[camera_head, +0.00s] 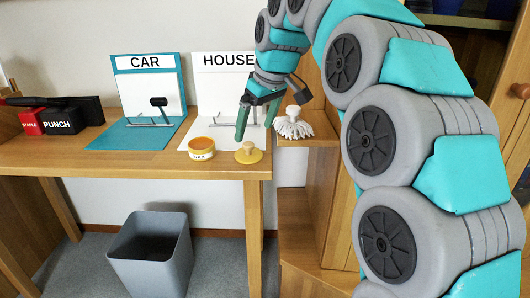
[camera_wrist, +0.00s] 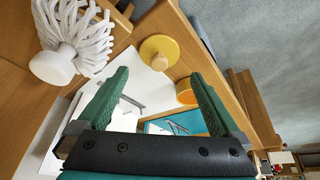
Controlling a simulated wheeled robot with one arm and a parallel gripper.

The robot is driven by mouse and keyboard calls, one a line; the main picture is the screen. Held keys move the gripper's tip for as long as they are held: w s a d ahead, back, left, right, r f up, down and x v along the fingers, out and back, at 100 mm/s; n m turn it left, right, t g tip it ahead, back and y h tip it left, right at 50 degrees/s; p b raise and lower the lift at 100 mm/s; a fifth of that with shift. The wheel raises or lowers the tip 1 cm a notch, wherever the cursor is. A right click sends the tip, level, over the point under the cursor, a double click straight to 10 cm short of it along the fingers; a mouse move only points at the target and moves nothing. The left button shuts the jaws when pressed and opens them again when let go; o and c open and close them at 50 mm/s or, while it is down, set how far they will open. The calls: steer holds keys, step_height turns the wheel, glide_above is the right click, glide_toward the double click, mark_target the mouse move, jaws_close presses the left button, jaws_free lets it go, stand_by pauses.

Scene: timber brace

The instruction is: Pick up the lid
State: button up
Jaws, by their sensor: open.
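The lid (camera_head: 248,156) is a flat yellow disc with a wooden knob. It lies on the wooden table near its front right edge, and in the wrist view it shows at the upper middle (camera_wrist: 153,58). My gripper (camera_head: 254,131) is open, with green fingers pointing down above and just behind the lid in the head view. In the wrist view the lid lies beyond the fingertips (camera_wrist: 158,76), with nothing between the fingers.
A white stringy brush (camera_head: 293,126) sits on a wooden ledge right of the lid. CAR (camera_head: 146,63) and HOUSE (camera_head: 228,61) boards stand behind. A red stapler box and black PUNCH box (camera_head: 62,121) are far left. A grey bin (camera_head: 151,260) stands below the table.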

mark_target(250, 144)
steer(key=x, duration=0.7)
steer(key=shift+w+f, duration=0.15)
steer(key=shift+w, duration=0.05)
steer(key=c, duration=1)
